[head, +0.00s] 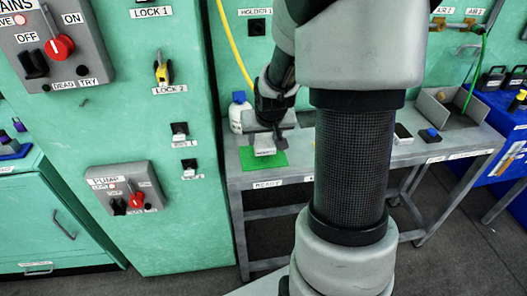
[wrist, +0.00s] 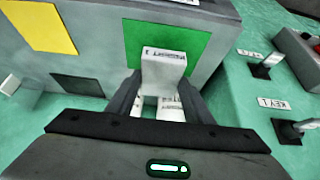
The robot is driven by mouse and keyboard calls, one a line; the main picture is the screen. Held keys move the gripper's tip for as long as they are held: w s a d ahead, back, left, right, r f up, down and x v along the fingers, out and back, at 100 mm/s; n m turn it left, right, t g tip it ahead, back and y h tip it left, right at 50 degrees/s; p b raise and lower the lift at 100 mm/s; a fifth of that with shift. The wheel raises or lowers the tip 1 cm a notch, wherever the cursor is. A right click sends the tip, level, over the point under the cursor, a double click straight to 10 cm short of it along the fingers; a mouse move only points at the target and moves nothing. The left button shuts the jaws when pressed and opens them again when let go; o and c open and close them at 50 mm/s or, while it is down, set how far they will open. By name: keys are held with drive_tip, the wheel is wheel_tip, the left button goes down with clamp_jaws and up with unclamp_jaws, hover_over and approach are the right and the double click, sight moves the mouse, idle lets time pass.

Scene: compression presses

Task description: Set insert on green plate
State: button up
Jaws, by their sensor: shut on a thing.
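The insert (head: 264,151) is a small whitish block with a printed label. It also shows in the wrist view (wrist: 164,66), between the two dark fingers of my gripper (wrist: 160,88). My gripper is shut on it. The green plate (head: 270,165) is a flat green patch on the grey bench, near its left front edge. In the wrist view the plate (wrist: 190,45) shows beyond and around the far end of the insert. The insert is over the plate in both views. I cannot tell whether it touches the plate.
The grey bench (head: 300,163) carries a white bottle with a blue cap (head: 240,112) behind the plate and a grey tray (head: 440,112) at right. A green cabinet (head: 165,220) stands close on the left. My arm covers the bench's middle. A yellow plate (wrist: 42,25) shows in the wrist view.

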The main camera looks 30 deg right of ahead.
sight(264, 144)
drive_tip(key=shift+f+b, duration=0.45)
drive_tip(key=shift+f, duration=1.45)
drive_tip(key=shift+f, duration=0.2)
drive_tip(key=o, duration=1.5)
drive_tip(key=shift+r, duration=0.25)
drive_tip(key=p+v, duration=0.3)
drive_tip(key=v, duration=0.9)
drive_tip(key=shift+f, duration=0.1)
